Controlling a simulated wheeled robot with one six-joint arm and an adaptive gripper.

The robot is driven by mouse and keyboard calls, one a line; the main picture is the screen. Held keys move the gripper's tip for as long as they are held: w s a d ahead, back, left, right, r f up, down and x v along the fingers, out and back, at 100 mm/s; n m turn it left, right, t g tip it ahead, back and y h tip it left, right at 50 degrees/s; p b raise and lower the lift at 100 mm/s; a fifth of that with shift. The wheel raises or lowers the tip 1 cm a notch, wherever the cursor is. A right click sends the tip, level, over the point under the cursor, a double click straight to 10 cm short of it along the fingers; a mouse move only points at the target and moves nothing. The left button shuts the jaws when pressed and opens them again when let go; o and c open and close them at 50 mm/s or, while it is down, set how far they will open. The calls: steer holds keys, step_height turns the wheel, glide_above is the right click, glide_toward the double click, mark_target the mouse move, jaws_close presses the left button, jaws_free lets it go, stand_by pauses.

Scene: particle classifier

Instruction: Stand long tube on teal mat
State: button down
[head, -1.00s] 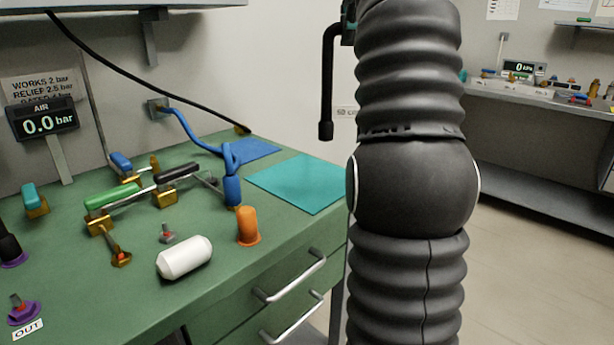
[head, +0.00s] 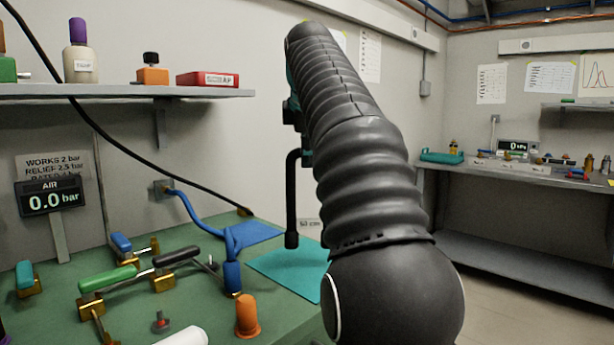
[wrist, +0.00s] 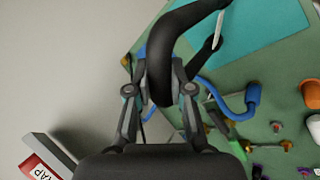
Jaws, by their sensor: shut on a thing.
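The long tube (head: 291,205) is black, with a bend at its top and a straight part hanging down nearly upright. Its lower end overlaps the back part of the teal mat (head: 270,263) in the head view; I cannot tell whether it touches. My gripper (wrist: 160,88) is shut on the tube, which curves up from between the fingers in the wrist view (wrist: 165,50). In the head view my arm hides most of the gripper. The teal mat also shows at the top right of the wrist view (wrist: 265,25) and looks empty.
A blue mat (head: 258,233) lies behind the teal one. A blue hose (head: 190,208) ends in a blue fitting (head: 232,279) left of the teal mat. An orange cap (head: 247,316) stands in front. Valves and a white cylinder (head: 185,337) fill the bench's left. A shelf (head: 120,91) hangs above.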

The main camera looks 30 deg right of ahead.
steer(key=shift+f+b, duration=1)
steer(key=shift+f, duration=1)
steer(key=shift+f, duration=0.15)
steer(key=c, duration=1)
jaws_free()
steer(key=shift+c, duration=0.2)
steer(key=p+v, duration=0.3)
steer(key=v, duration=0.9)
